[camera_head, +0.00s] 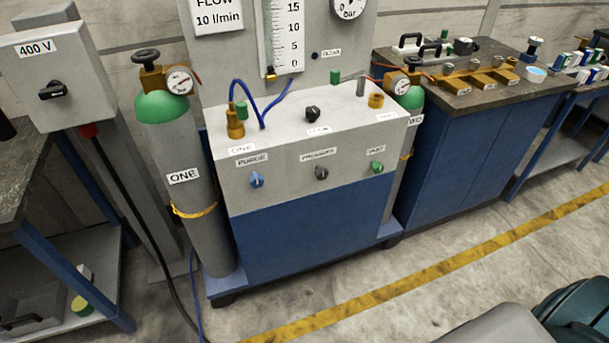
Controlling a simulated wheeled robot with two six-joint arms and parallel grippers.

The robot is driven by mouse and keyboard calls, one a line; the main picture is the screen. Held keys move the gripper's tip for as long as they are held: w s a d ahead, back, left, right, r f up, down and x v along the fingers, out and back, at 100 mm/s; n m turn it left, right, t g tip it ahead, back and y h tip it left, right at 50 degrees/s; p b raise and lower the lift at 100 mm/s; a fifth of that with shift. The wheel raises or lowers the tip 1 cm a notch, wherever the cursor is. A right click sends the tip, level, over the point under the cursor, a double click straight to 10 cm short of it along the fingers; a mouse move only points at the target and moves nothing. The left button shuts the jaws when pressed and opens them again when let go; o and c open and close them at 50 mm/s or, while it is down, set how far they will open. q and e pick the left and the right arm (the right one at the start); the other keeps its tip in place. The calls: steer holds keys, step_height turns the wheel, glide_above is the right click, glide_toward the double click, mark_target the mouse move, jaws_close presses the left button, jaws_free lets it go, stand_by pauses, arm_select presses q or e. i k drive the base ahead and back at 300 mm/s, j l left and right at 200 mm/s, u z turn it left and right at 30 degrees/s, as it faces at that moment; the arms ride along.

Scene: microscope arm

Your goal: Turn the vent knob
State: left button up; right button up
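The vent knob (376,167) is the small green knob at the right end of the front panel of a grey and blue gas cabinet (305,240). A small label, likely reading VENT, sits just above it. A dark pressure knob (321,173) is in the middle of the same panel. A blue purge knob (257,180) is at the left end. Neither of my grippers shows in the view, and nothing touches the knobs.
A grey cylinder (190,212) marked ONE stands left of the cabinet; another cylinder (412,97) is behind its right side. A blue bench (465,155) stands to the right. The floor before the cabinet is clear, with a yellow line (420,279).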

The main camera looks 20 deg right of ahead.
mark_target(378, 167)
steer(key=z, duration=1.25)
